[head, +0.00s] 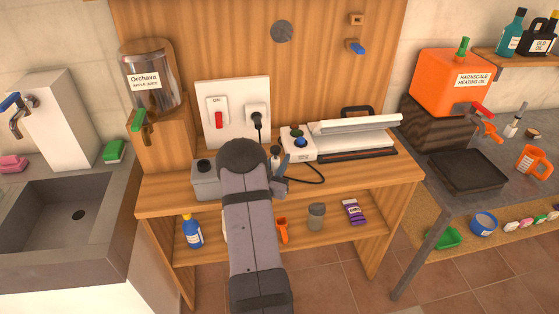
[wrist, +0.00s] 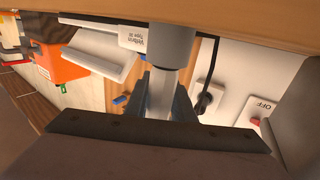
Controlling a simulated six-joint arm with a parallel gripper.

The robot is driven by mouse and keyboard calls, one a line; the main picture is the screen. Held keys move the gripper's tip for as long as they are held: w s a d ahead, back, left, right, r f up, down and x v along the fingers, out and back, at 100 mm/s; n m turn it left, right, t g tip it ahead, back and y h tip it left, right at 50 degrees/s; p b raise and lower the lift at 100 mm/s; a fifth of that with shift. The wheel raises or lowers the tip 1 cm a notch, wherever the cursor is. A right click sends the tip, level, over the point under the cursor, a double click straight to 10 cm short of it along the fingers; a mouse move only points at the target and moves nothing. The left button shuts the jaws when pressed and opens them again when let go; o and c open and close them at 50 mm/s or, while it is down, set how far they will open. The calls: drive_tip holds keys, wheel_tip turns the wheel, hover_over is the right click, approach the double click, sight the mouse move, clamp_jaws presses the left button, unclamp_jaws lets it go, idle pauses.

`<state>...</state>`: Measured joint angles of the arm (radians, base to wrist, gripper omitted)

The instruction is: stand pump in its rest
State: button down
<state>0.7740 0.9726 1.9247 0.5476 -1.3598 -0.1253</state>
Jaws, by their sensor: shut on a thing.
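The pump shows in the wrist view as a wide grey cylinder (wrist: 171,42) with a paler, thinner shaft. My gripper (wrist: 165,92) is shut on that shaft, with a blue-grey finger on each side. In the head view my arm hides most of the pump and the gripper (head: 279,174); only a small dark and pale top (head: 275,153) shows. The rest appears to be the grey block (head: 206,182) with a dark round hole on top, on the bench left of my gripper. The pump is apart from it. The block's side also shows at the wrist view's right (wrist: 299,120).
The white sealer (head: 350,138) stands right of my gripper, its black cord looping close by. A white panel with a red switch (head: 219,119) and plug (head: 257,118) stands behind. A juice dispenser (head: 150,85) is at the left. The lower shelf holds bottles.

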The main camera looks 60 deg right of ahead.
drive_tip(key=shift+f+b, duration=0.8)
drive_tip(key=shift+f, duration=0.05)
drive_tip(key=c, duration=1.4)
unclamp_jaws()
drive_tip(key=shift+c, duration=0.2)
drive_tip(key=shift+a, duration=0.2)
drive_tip(key=shift+b+v, duration=0.95)
drive_tip(key=shift+v, duration=2.55)
